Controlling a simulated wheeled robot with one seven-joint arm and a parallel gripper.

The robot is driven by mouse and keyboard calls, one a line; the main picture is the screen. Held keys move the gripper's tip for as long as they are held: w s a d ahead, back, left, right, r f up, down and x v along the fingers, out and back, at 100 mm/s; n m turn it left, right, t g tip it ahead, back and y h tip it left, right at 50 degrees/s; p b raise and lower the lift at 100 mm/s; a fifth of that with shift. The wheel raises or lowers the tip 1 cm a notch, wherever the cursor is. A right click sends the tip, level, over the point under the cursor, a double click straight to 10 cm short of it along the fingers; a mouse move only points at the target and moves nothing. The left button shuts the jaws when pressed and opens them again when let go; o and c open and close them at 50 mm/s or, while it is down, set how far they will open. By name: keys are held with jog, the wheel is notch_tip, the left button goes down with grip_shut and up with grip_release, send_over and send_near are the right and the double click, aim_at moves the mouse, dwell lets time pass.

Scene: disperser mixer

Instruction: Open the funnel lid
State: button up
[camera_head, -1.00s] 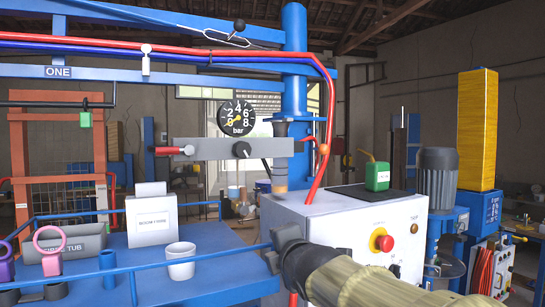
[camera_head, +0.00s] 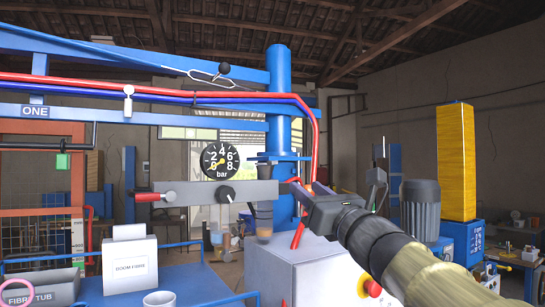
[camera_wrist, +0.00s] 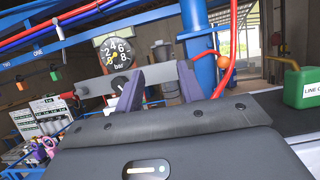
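I cannot clearly make out a funnel lid in either view. A dark tapered vessel with a brownish lower end (camera_head: 264,220) hangs by the blue column (camera_head: 280,85) in the head view; it may be the funnel, but I cannot tell. My gripper (camera_head: 304,189) is raised above the white cabinet (camera_head: 295,268), just right of the grey valve panel (camera_head: 235,192). In the wrist view its two purple-grey fingers (camera_wrist: 160,88) stand apart with nothing between them. The panel and column show beyond them.
A pressure gauge (camera_head: 220,160) sits above the panel, and a red hose (camera_head: 314,125) runs down beside the column. A green can (camera_wrist: 303,88) stands at the right in the wrist view.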

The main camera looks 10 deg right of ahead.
aim_at(275, 162)
jog(key=shift+s, duration=0.1)
jog(key=p+x, duration=1)
jog(key=x, duration=0.7)
jog(key=shift+w+r, duration=0.1)
jog(key=shift+w, duration=0.15)
grip_shut()
